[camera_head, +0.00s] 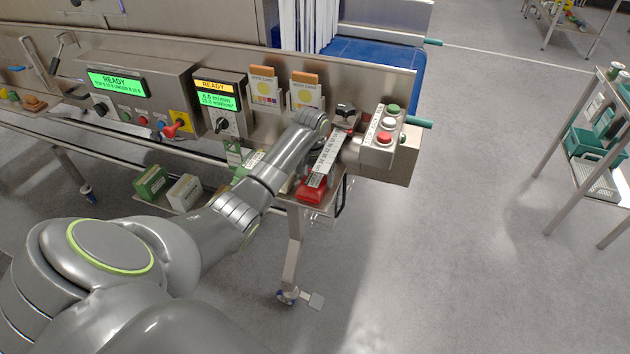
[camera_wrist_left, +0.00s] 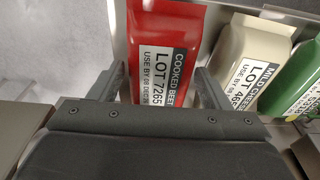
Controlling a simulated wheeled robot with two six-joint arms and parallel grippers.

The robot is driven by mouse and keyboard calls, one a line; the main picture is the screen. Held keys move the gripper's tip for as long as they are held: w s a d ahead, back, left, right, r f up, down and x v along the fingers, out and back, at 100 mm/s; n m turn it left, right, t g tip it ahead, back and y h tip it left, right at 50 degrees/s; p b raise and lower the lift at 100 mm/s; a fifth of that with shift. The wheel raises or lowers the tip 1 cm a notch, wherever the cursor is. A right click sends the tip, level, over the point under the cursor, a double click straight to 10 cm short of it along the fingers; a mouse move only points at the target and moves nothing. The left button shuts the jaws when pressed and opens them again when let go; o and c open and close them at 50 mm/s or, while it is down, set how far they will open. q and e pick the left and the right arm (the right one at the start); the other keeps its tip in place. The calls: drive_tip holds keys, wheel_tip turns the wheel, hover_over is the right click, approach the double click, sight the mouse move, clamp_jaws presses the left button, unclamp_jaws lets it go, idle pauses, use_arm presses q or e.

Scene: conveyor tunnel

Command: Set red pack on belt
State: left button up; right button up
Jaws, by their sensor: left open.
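The red pack (camera_wrist_left: 172,30) lies between the two fingers of my left gripper (camera_wrist_left: 160,80) in the left wrist view. In the head view the red pack (camera_head: 312,193) shows at the end of the low shelf, partly covered. My left arm reaches over the shelf there and its fingertips are hidden. The blue belt (camera_head: 385,52) runs behind the steel panel. My right gripper is not in view.
A cream MILD CHEESE pack (camera_wrist_left: 252,55) and a green pack (camera_wrist_left: 297,82) lie right of the red one. A button box (camera_head: 383,135) and teal handle (camera_head: 417,122) stick out nearby. White strip curtains (camera_head: 315,25) hang by the belt.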

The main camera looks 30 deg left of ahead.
use_arm(q)
drive_tip(key=shift+w+f, duration=0.15)
drive_tip(key=shift+f, duration=0.9)
drive_tip(key=shift+r, duration=0.15)
drive_tip(key=c, duration=1.1)
